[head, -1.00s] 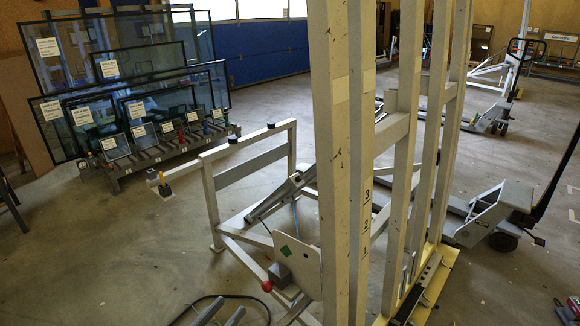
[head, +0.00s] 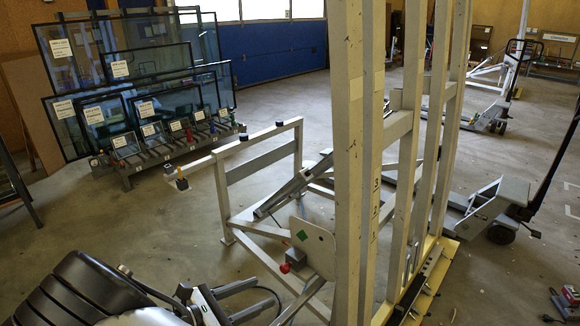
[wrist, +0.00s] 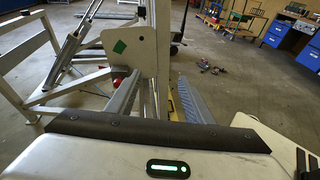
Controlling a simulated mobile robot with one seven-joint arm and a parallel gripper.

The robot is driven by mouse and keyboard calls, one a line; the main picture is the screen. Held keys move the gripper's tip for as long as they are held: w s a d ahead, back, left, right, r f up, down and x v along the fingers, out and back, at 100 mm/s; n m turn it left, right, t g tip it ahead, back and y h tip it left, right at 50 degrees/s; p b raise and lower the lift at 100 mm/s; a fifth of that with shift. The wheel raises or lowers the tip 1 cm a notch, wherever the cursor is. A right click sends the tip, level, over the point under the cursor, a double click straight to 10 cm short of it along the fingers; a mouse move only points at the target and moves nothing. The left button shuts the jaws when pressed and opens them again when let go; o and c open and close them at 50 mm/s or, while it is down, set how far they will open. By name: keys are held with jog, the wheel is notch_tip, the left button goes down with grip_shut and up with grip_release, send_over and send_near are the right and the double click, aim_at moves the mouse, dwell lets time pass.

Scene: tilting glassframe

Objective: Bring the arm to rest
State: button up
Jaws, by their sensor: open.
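My gripper (head: 262,294) is at the bottom of the head view, with my dark ribbed arm on its left. Its two fingers are apart and nothing shows between them. In the wrist view the two grey fingers of my gripper (wrist: 158,90) point forward, with a gap between them. The white tilting frame (head: 348,160) stands to the right of my gripper in the head view. Its plate with a green mark (head: 312,246) is just beyond the fingers, and it also shows in the wrist view (wrist: 112,46). I cannot see any contact between gripper and frame.
A red knob (head: 284,268) sits near the plate. A rack of labelled glass panes (head: 160,68) stands at the back left. A pallet jack (head: 495,205) is right of the frame. Open floor (head: 110,215) lies left of the frame.

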jog(key=s+d+r+m+g+y+p, duration=0.2)
jog(key=d+r+m+g+y+p, duration=0.15)
jog(key=d+r+m, duration=0.55)
jog(key=s+d+r+m+g+y+p, duration=0.2)
jog(key=d+r+m+g, duration=0.3)
jog(key=r, duration=0.6)
jog(key=s+d+r+m+t+y+p, duration=0.2)
jog(key=s+d+r+m+y, duration=0.1)
jog(key=r, duration=0.6)
jog(key=s+d+r+m+t+y+p, duration=0.2)
jog(key=s+d+r+m, duration=0.3)
jog(key=s+r+m, duration=0.3)
jog(key=shift+s+d+r+t+y+p, duration=0.25)
jog(key=shift+d+r+t+y+p, duration=0.1)
jog(key=shift+r+y+p, duration=0.25)
jog(key=shift+w+a, duration=0.1)
jog(key=shift+a, duration=0.05)
